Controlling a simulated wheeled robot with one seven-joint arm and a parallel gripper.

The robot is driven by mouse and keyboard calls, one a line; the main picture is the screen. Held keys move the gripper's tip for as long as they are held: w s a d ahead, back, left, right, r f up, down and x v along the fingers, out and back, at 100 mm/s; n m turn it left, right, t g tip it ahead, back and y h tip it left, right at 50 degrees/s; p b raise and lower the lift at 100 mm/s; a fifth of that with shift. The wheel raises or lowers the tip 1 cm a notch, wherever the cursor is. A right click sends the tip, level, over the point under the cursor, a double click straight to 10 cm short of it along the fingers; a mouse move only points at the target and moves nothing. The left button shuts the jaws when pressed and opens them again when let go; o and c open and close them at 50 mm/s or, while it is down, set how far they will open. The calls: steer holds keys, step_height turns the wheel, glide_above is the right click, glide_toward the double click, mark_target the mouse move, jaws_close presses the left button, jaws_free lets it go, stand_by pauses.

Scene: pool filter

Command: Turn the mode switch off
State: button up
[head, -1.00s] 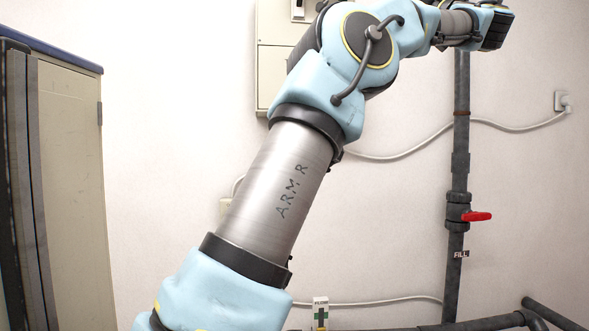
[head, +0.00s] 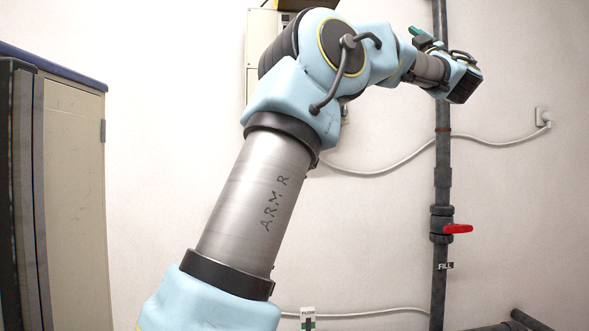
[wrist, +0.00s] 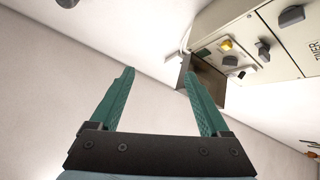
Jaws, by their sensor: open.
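My gripper (wrist: 157,92) shows in the wrist view with two green fingers spread apart and nothing between them. A beige control box (wrist: 262,40) is at the upper right of that view, beyond the right finger. Its face carries a yellow knob (wrist: 226,44), a dark knob (wrist: 263,51) and a larger grey knob (wrist: 291,16). I cannot tell which is the mode switch, or its setting. In the head view the box (head: 258,40) is mostly hidden behind my arm. Green finger parts of my gripper (head: 427,39) show at the upper right there, in front of the wall.
A dark vertical pipe (head: 441,185) with a red valve handle (head: 458,229) stands right of my arm. A beige cabinet (head: 75,180) is at the left. A cable (head: 385,168) runs along the wall. A dark open-looking box part (wrist: 203,85) is near the right finger.

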steer(key=w+d+f+m+g+h, duration=0.1)
steer(key=w+f+m+g+h, duration=0.1)
steer(key=w+f+m+h, duration=0.4)
steer(key=w+d+f+m+g+h, duration=0.1)
steer(key=w+f+m+g+h, duration=0.1)
steer(key=f+m+h, duration=0.65)
steer(key=a+f+g, duration=0.4)
steer(key=a+f, duration=0.1)
steer(key=f, duration=0.7)
steer(key=a+f+g, duration=0.3)
steer(key=a+f, duration=0.2)
steer(key=f, duration=0.6)
steer(key=s+a+f+g+y, duration=0.25)
steer(key=s+a+f, duration=0.25)
steer(key=a+f, duration=0.3)
steer(key=s+a+f+g+y, duration=0.2)
steer(key=s+a+f+g, duration=0.3)
steer(key=f, duration=0.5)
steer(key=s+a+f+n+g, duration=0.1)
steer(key=s+a+f, duration=0.2)
steer(key=s, duration=0.3)
steer(key=s+a+f+n+g+y, duration=0.1)
steer(key=s+a+f+g, duration=0.1)
steer(key=s+a+f, duration=0.2)
steer(key=s+a+f+n+g+y, duration=0.1)
steer(key=s+a+f, duration=0.3)
steer(key=s, duration=0.4)
steer(key=shift+s+a+g, duration=0.35)
steer(key=shift+a+g, duration=0.4)
steer(key=shift+a, duration=0.15)
